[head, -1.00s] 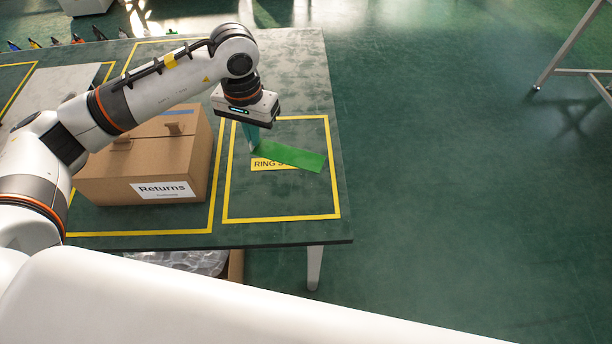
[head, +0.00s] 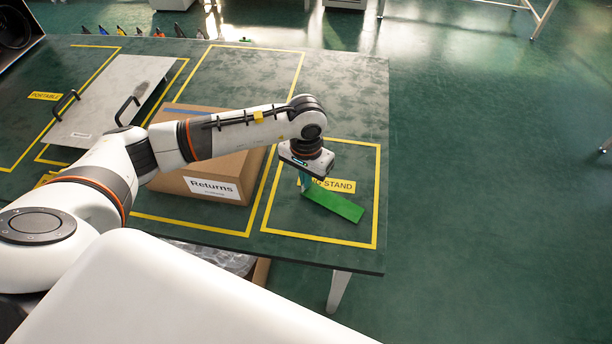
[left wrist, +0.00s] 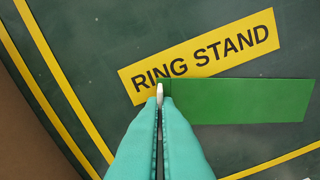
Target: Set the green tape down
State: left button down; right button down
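The green tape (head: 337,204) is a flat green strip at the yellow-framed area marked RING STAND, near the right end of the table. My left gripper (head: 305,184) is above that area, fingers pointing down. In the left wrist view its teal fingers (left wrist: 160,98) are almost together at the left end of the green tape (left wrist: 240,101), and they look shut on it. The strip reaches out to the right and covers the lower edge of the RING STAND label (left wrist: 205,55). I cannot tell whether the tape touches the table. My right gripper is not in view.
A brown Returns box (head: 215,178) stands on the table (head: 230,85) just left of the marked area. A grey panel with handles (head: 108,100) lies farther left. The table's near and right edges are close to the marked area. The rest of the framed area is clear.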

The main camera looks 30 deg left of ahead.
pick_arm(q)
jog(key=shift+f, duration=0.2)
jog(key=c, duration=1.7)
grip_release()
jog(key=shift+r, duration=0.1)
jog(key=shift+r, duration=0.2)
notch_tip(320, 180, up, 12)
jog(key=shift+b, duration=0.7)
